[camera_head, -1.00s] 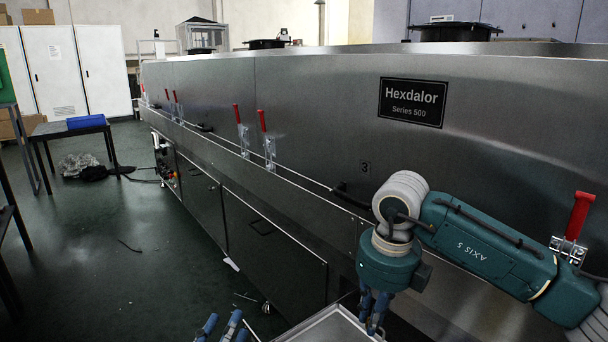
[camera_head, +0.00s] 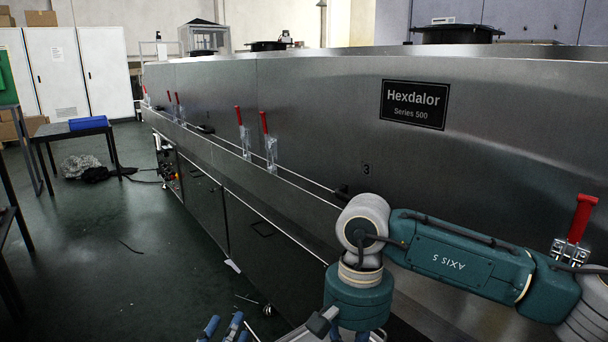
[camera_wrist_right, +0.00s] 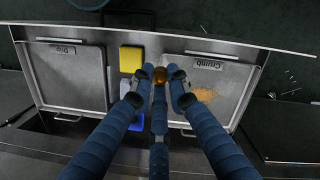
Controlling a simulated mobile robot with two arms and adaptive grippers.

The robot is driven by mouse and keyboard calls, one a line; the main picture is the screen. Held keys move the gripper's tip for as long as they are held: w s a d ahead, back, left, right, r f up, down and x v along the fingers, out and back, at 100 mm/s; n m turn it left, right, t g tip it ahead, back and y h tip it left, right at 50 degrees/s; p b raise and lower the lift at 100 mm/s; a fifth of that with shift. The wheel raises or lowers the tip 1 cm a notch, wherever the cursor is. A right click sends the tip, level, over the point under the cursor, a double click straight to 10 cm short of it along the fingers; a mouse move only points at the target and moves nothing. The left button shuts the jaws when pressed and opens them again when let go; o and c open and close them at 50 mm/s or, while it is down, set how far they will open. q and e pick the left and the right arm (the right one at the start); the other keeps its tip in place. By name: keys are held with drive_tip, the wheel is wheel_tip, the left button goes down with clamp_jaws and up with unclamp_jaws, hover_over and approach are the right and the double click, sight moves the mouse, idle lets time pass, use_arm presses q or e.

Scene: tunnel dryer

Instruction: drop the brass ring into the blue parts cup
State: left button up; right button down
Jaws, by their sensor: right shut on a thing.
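The brass ring (camera_wrist_right: 160,75) is between my right gripper's fingertips in the right wrist view. My right gripper (camera_wrist_right: 160,79) is shut on it, above the gap between two metal trays. A bright blue item (camera_wrist_right: 137,124), possibly the blue parts cup, shows below the fingers, left of the middle finger; it is largely hidden and its shape is unclear.
A yellow block (camera_wrist_right: 131,59) lies between the "Drip" tray (camera_wrist_right: 36,78) and the "Crumb" tray (camera_wrist_right: 243,88), which holds tan crumbs. The steel dryer (camera_head: 320,120) with red-handled latches fills the right. A table (camera_head: 52,130) with a blue box stands far left; the floor between is largely open.

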drive_tip(key=n, duration=0.1)
drive_tip(key=s+n, duration=0.1)
drive_tip(key=n, duration=0.1)
drive_tip(key=shift+s+a+f+n, duration=0.1)
drive_tip(key=shift+s+a+n, duration=0.05)
drive_tip(key=shift+a+n, duration=0.15)
drive_tip(key=shift+d, duration=0.1)
